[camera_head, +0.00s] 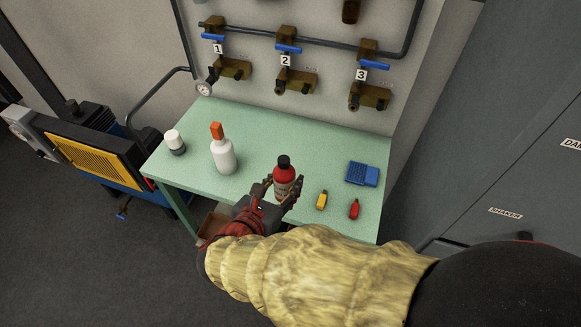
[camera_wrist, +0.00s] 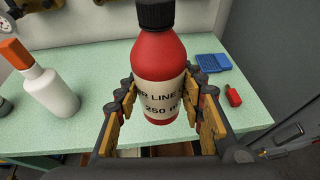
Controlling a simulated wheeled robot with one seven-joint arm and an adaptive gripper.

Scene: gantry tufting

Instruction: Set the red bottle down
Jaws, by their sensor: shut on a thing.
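The red bottle (camera_head: 284,172) has a black cap and a pale label and stands upright between the fingers of my gripper (camera_head: 279,190). In the wrist view the red bottle (camera_wrist: 160,62) fills the middle, and its label shows "LINE" and "250". My gripper (camera_wrist: 160,112) is shut on its lower part, one finger on each side. The bottle is over the front part of the pale green table (camera_head: 255,130). I cannot tell whether its base touches the table top.
A white bottle with an orange top (camera_head: 222,155) and a white-capped jar (camera_head: 175,142) stand to the left. A yellow item (camera_head: 321,200), a small red item (camera_head: 354,209) and a blue box (camera_head: 361,173) lie to the right. Valves (camera_head: 285,80) line the wall behind.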

